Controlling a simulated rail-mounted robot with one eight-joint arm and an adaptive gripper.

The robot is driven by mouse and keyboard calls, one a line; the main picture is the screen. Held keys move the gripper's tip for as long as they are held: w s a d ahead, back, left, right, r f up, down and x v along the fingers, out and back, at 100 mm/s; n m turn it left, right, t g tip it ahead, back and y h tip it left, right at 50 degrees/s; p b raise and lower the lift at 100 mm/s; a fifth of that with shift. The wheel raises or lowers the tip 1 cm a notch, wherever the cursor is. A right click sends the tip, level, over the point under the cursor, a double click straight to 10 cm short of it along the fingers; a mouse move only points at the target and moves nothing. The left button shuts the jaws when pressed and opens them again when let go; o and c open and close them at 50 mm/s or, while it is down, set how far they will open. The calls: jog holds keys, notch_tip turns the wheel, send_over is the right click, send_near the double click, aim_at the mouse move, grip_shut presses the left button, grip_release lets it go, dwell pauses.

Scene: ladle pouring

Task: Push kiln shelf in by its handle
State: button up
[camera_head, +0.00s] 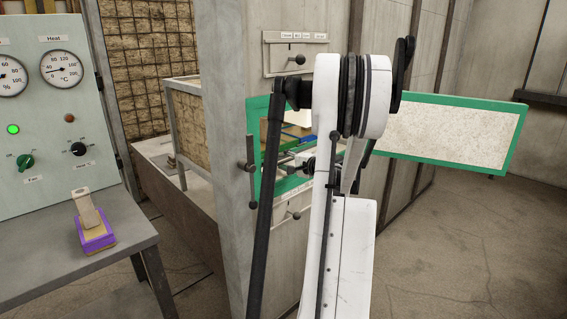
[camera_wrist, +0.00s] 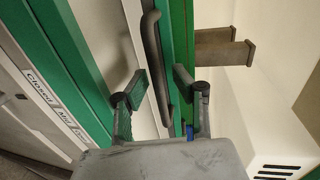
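In the wrist view a dark bar handle (camera_wrist: 154,62) stands along a green-edged shelf front (camera_wrist: 180,30). My gripper (camera_wrist: 158,88) has its two green-padded fingers apart, one on each side of the handle's lower part. I see gaps between the pads and the bar; whether either pad touches it is unclear. In the head view the kiln opening has a green frame (camera_head: 257,112), with brown pieces (camera_head: 273,132) inside. My white arm hides much of the opening and most of my gripper there.
The green-edged kiln door (camera_head: 450,135) stands open to the right. A labelled slider strip (camera_wrist: 45,100) lies left of the gripper in the wrist view. A grey table (camera_head: 75,275) carries a purple-based block (camera_head: 95,237).

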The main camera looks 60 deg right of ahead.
jog(key=v, duration=1.2)
dwell(0.6)
